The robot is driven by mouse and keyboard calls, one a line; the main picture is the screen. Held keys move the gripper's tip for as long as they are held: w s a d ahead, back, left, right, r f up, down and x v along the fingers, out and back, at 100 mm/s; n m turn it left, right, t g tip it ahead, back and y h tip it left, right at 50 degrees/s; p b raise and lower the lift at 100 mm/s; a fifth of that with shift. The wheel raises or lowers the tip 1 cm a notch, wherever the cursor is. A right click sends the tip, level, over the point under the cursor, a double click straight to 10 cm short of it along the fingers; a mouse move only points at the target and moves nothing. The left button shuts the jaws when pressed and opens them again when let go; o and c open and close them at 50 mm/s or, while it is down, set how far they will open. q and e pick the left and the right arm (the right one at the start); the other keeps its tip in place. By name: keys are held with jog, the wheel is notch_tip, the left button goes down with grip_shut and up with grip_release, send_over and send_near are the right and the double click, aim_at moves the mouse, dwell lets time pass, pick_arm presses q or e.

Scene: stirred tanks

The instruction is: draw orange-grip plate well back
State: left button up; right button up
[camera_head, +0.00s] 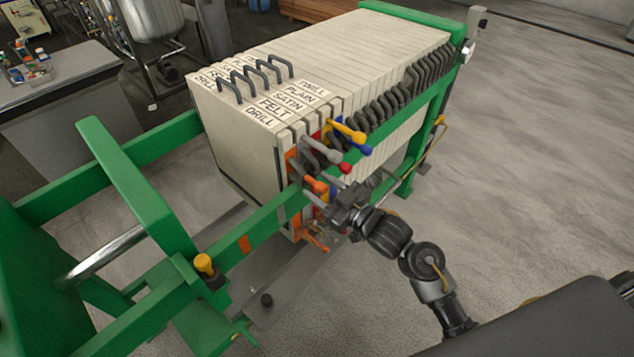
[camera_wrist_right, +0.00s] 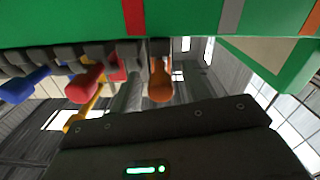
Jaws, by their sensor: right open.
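The orange grip (camera_head: 316,185) sticks out from the side of the front plate (camera_head: 235,140), which has an orange edge and a DRILL label on top. This plate stands upright against the pack. A lower orange grip (camera_head: 318,243) hangs below the green rail. In the right wrist view an orange grip (camera_wrist_right: 160,88) shows near the middle, just beyond the dark gripper body. My right gripper (camera_head: 333,212) is open, outside the rail and close to the orange grips, apparently holding nothing. Its fingertips are hard to make out. My left gripper is out of view.
Grey, red (camera_head: 345,168), yellow (camera_head: 358,137) and blue (camera_head: 365,150) grips crowd just behind the orange one. The near green rail (camera_head: 265,222) runs alongside. The rails are clear between the pack and the green end frame (camera_head: 135,185). A yellow-capped knob (camera_head: 204,263) stands near the rail.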

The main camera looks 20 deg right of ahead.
jog(key=shift+w+a, duration=0.4)
jog(key=shift+w, duration=0.2)
grip_shut()
